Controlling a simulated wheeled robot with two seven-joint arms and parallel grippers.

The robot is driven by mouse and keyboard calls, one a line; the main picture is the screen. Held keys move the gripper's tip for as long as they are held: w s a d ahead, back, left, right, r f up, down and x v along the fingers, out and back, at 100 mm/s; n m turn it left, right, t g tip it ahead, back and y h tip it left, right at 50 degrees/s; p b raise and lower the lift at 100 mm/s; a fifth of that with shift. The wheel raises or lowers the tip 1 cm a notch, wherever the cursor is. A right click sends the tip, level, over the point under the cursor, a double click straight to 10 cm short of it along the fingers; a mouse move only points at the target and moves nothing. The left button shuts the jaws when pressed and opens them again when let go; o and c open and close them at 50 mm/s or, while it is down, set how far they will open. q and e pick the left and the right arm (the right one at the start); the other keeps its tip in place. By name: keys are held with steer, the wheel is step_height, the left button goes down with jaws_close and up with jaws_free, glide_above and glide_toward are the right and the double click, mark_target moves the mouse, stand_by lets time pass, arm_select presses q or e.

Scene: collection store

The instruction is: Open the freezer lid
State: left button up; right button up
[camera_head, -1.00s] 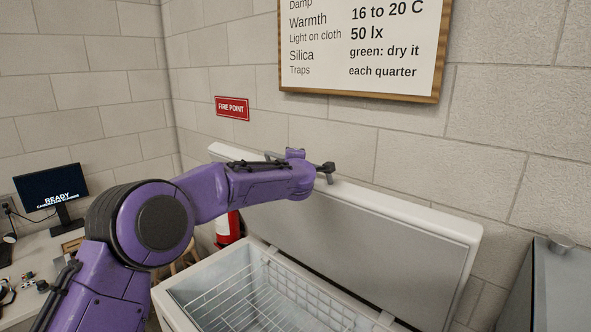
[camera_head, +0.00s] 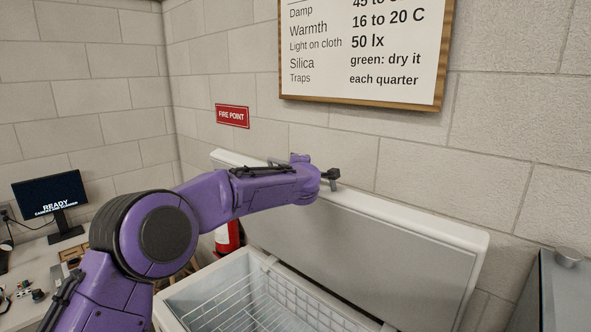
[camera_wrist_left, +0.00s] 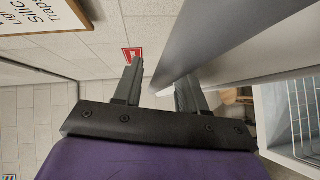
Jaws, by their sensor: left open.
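The white freezer lid (camera_head: 350,245) stands raised, close to the wall, and its grey inner face shows. The freezer body (camera_head: 185,297) is uncovered below it. My left arm reaches across in front of the lid. My left gripper (camera_head: 331,174) is at the lid's top edge, near its middle. In the left wrist view the gripper (camera_wrist_left: 163,75) has its fingers apart, and the lid (camera_wrist_left: 225,50) runs close by the right-hand finger. I cannot tell whether they touch. My right gripper is not in view.
A wire basket (camera_head: 240,307) sits inside the freezer. A red extinguisher (camera_head: 228,236) stands behind my arm. A desk with a monitor (camera_head: 50,197) is at the left. A grey cabinet (camera_head: 567,290) stands at the right. A framed sign (camera_head: 365,50) hangs above the lid.

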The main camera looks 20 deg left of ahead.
arm_select(q)
steer(key=b+v, duration=0.3)
steer(key=v, duration=0.7)
steer(key=shift+s, duration=0.2)
